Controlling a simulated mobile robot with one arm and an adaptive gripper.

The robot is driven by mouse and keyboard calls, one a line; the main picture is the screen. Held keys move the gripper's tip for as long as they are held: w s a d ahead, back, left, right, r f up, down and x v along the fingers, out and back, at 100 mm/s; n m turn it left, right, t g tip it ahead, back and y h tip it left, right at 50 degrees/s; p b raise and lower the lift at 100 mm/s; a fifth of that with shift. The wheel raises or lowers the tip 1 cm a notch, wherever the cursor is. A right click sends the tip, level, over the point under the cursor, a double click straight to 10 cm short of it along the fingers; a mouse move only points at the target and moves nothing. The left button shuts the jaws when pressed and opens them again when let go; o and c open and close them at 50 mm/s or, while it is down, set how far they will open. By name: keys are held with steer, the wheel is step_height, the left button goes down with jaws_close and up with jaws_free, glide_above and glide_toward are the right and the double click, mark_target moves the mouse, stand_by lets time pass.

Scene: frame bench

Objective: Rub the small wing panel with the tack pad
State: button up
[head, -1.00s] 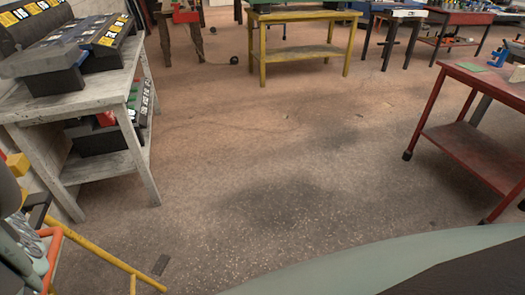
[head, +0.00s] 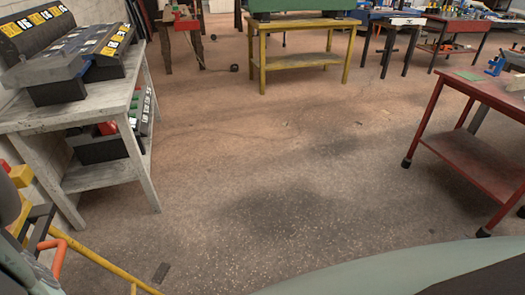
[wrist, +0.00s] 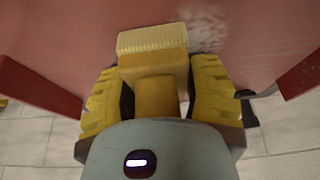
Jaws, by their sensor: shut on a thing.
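In the wrist view my gripper (wrist: 157,90) is shut on a yellow block with a pale ribbed face, which looks like the tack pad (wrist: 152,41). The yellow fingers grip its two sides. The ribbed end points up the picture, over or against a red surface (wrist: 75,40). I cannot tell whether it touches. A whitish scuffed patch (wrist: 207,30) shows on the red surface just right of the pad. I cannot tell whether this red surface is the small wing panel. My gripper is not clearly seen in the head view.
A grey-white bench (head: 70,108) with dark cases stands at left. A red table (head: 485,88) stands at right, and a yellow table (head: 300,62) at the back. Yellow and orange tubes (head: 85,265) are close at lower left. The floor (head: 270,165) between is clear.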

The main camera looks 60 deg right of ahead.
steer(key=shift+s+a+f, duration=0.1)
steer(key=shift+s+a, duration=0.8)
steer(key=shift+s, duration=0.2)
steer(key=shift+s+a, duration=0.85)
steer(key=shift+s, duration=0.2)
steer(key=shift+w+a, duration=0.4)
steer(key=shift+a, duration=0.15)
steer(key=shift+w+d+r+b, duration=0.1)
steer(key=shift+w+d+b, duration=0.35)
steer(key=shift+w+d, duration=0.3)
steer(key=shift+w+d+r+b, duration=0.1)
steer(key=shift+w+d+b, duration=0.35)
steer(key=shift+w, duration=0.4)
steer(key=shift+w+d+f+b, duration=0.15)
steer(key=shift+w+d+b, duration=0.6)
steer(key=shift+w, duration=0.2)
steer(key=shift+w+d+f+b, duration=0.15)
steer(key=shift+w+d+b, duration=0.45)
steer(key=shift+w+d, duration=0.25)
steer(key=shift+w+d+b, duration=0.7)
steer(key=shift+w+b, duration=0.05)
steer(key=shift+w, duration=0.3)
steer(key=shift+r, duration=0.15)
